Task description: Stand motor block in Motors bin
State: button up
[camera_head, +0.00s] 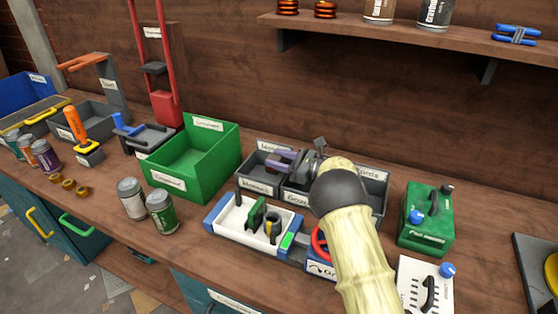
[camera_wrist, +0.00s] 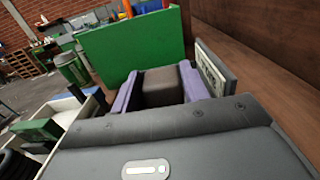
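My gripper (camera_head: 279,160) is over the left part of the grey divided bins, at the Motors bin (camera_head: 253,190), whose front label appears to read Motors. In the wrist view its two purple fingers (camera_wrist: 161,88) stand on either side of a dark brown-grey block (camera_wrist: 160,82), which appears to be the motor block, and seem to touch it. In the head view the block is hard to make out behind the fingers. A grey wall with a white label (camera_wrist: 212,67) stands close to the right finger. Whether the block touches the bin floor is hidden.
A green crate (camera_head: 187,185) stands left of the bins. A white tray (camera_head: 232,221) with green and black-yellow parts lies in front. Two cans (camera_head: 146,203) stand nearby. A green box with knobs (camera_head: 425,222) stands right. A shelf (camera_head: 425,38) overhangs the back.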

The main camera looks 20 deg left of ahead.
jog(key=o, duration=0.3)
jog(key=shift+f, duration=0.5)
jog(key=shift+s, duration=0.1)
jog(key=shift+d+r+p, duration=0.1)
jog(key=shift+r+p, duration=0.55)
jog(key=shift+p, duration=0.35)
jog(key=d+b, duration=0.1)
jog(key=d, duration=1)
jog(key=shift+s+d+r, duration=0.2)
jog(key=shift+s+d, duration=0.2)
jog(key=shift+s, duration=0.05)
jog(key=shift+w, duration=0.1)
